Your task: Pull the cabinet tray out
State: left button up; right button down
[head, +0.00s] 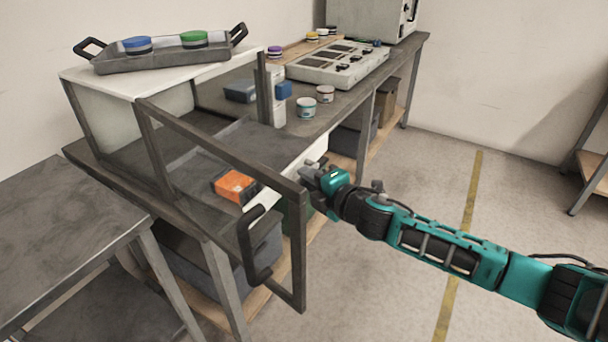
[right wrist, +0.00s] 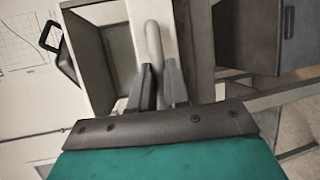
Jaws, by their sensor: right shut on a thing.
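The cabinet tray (head: 302,160) has a white front panel and a grey inside, and it stands out from the cabinet (head: 125,112). My right gripper (head: 312,172) is at the tray's front panel. In the right wrist view its fingers (right wrist: 160,85) are shut on the grey tray handle (right wrist: 152,42), beside the white panel. The fingers hide part of the handle. My left gripper is not in view.
The open cabinet door (head: 220,150), dark-framed with a black handle (head: 256,245), juts out left of my right gripper. A carrying tray (head: 165,58) with blue and green-lidded jars stands on the cabinet. Cups (head: 306,107) stand on the bench.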

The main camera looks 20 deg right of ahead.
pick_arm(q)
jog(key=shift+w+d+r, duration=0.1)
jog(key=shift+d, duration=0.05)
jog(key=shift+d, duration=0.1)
pick_arm(e)
jog(key=c, duration=1.1)
grip_release()
jog(key=shift+s, duration=0.15)
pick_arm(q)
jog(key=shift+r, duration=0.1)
pick_arm(e)
jog(key=v, duration=1.2)
jog(key=shift+s+d, duration=0.15)
jog(key=shift+s, duration=0.15)
